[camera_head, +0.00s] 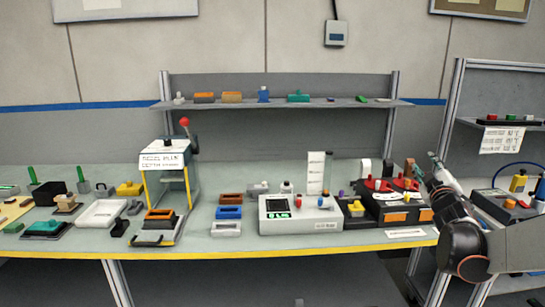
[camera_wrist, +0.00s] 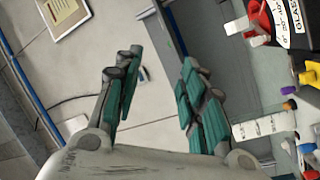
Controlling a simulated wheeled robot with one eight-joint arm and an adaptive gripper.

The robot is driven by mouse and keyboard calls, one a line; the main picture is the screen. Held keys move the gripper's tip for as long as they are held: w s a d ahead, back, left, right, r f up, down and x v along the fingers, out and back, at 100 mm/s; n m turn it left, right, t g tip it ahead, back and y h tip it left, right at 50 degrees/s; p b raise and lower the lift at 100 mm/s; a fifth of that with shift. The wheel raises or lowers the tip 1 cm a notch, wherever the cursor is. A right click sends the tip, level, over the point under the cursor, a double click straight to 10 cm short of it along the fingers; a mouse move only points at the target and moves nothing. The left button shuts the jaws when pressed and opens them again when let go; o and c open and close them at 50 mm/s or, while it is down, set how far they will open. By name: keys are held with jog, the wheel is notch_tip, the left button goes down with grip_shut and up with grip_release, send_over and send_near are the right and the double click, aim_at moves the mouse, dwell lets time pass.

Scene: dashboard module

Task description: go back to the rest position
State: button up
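My gripper (camera_head: 437,163) is at the right of the head view, raised in front of the right end of the workbench (camera_head: 100,247). In the wrist view its two teal-padded fingers (camera_wrist: 160,88) stand well apart with nothing between them. The gripper is open and empty, and touches nothing that I can see. My arm comes in from the right edge of the head view and hides part of the bench's right end.
A grey control box (camera_head: 300,222) and a black box with red parts (camera_head: 395,207) stand left of my gripper. A press with a red knob (camera_head: 184,122) is further left. A metal rack (camera_head: 455,110) rises at the right. A shelf (camera_head: 285,104) runs behind the bench.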

jog(key=s+a+r+m+g+y, duration=0.1)
jog(key=s+a+m+g, duration=0.1)
jog(key=s+a, duration=0.55)
jog(key=s+a+m+g+y, duration=0.15)
jog(key=s+a, duration=0.25)
jog(key=a, duration=0.6)
jog(key=s+a+f+m+g+y, duration=0.1)
jog(key=s+a+f+g, duration=0.3)
jog(key=s+f, duration=0.4)
jog(key=s+a+f+m+g+y+b, duration=0.1)
jog(key=s+a+f+g, duration=0.3)
jog(key=s+f, duration=0.4)
jog(key=s+m, duration=0.1)
jog(key=s, duration=0.6)
jog(key=shift+s+f+m, duration=0.3)
jog(key=shift+s+m, duration=0.05)
